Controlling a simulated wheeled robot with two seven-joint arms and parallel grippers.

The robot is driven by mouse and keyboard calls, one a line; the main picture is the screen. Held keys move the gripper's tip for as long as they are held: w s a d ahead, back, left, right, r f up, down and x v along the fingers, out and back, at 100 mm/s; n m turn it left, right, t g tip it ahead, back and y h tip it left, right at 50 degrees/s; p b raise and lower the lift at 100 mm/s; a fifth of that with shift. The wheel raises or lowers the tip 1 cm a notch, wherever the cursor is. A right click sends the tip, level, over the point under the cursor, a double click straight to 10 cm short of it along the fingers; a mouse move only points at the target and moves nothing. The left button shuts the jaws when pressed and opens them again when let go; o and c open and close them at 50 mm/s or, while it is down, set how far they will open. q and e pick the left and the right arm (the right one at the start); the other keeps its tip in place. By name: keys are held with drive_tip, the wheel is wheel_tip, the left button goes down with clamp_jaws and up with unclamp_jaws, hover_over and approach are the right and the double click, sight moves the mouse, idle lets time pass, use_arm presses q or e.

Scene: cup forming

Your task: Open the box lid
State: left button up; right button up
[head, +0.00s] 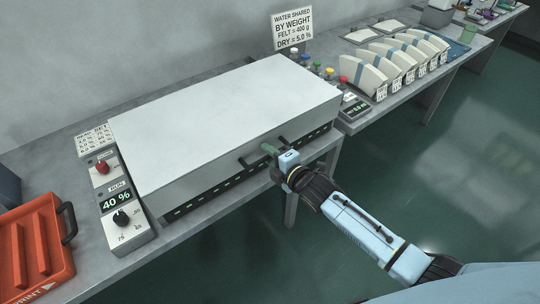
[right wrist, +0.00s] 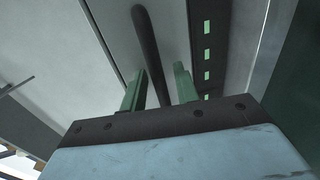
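The box (head: 215,125) is a long, pale grey case on the bench, and its flat lid (head: 230,105) lies shut on top. A dark bar handle (head: 246,162) sticks out from its front face. My right gripper (head: 269,149) is at this handle. In the right wrist view the two green fingers (right wrist: 158,88) stand apart on either side of the dark handle (right wrist: 148,50), with small gaps beside it. The handle lies between them, not visibly clamped. My left gripper is not in view.
A control panel (head: 126,218) reading 40 % stands left of the box, with an orange tray (head: 32,250) further left. A sign (head: 292,30), coloured-topped bottles and a row of pale fan-shaped pieces (head: 395,62) stand at the right. Open floor lies before the bench.

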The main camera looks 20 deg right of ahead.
clamp_jaws()
idle(0.3)
